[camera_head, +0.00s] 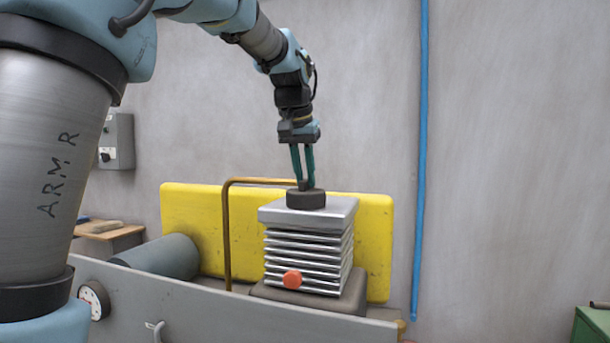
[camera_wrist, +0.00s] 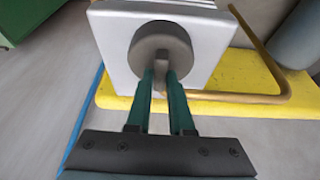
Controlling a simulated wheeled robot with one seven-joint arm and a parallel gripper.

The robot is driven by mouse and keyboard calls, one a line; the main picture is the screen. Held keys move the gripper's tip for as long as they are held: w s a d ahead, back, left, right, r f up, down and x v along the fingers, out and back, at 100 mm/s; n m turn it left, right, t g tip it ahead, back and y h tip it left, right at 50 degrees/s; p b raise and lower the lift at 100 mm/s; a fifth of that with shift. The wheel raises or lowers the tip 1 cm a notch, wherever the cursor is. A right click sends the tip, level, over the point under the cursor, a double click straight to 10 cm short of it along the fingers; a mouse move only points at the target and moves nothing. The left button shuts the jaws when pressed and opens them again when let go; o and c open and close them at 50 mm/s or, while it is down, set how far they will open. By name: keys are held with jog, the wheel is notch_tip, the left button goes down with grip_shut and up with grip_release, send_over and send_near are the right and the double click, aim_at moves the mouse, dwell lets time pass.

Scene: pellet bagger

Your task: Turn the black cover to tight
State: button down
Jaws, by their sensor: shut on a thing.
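The black cover (camera_head: 306,199) is a short dark round cap on the flat top of a finned grey metal block (camera_head: 309,246). In the wrist view the cover (camera_wrist: 160,41) looks grey-brown, with a raised grip in its middle. My gripper (camera_head: 303,184) points straight down from above, with its two green fingers close together. In the wrist view my gripper (camera_wrist: 160,75) has its fingertips shut on the raised grip, one on each side. The cover sits against the block's top; whether it is tight cannot be told. The fingertips hide part of the grip.
A copper-coloured pipe (camera_head: 227,235) bends up and over just left of the block. A yellow panel (camera_head: 190,215) stands behind. A grey cylinder (camera_head: 160,257) lies left. A blue pipe (camera_head: 421,150) runs up the wall.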

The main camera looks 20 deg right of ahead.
jog(key=c, duration=0.8)
grip_release()
jog(key=v, duration=1)
jog(key=shift+r, duration=0.4)
jog(key=shift+a, duration=0.1)
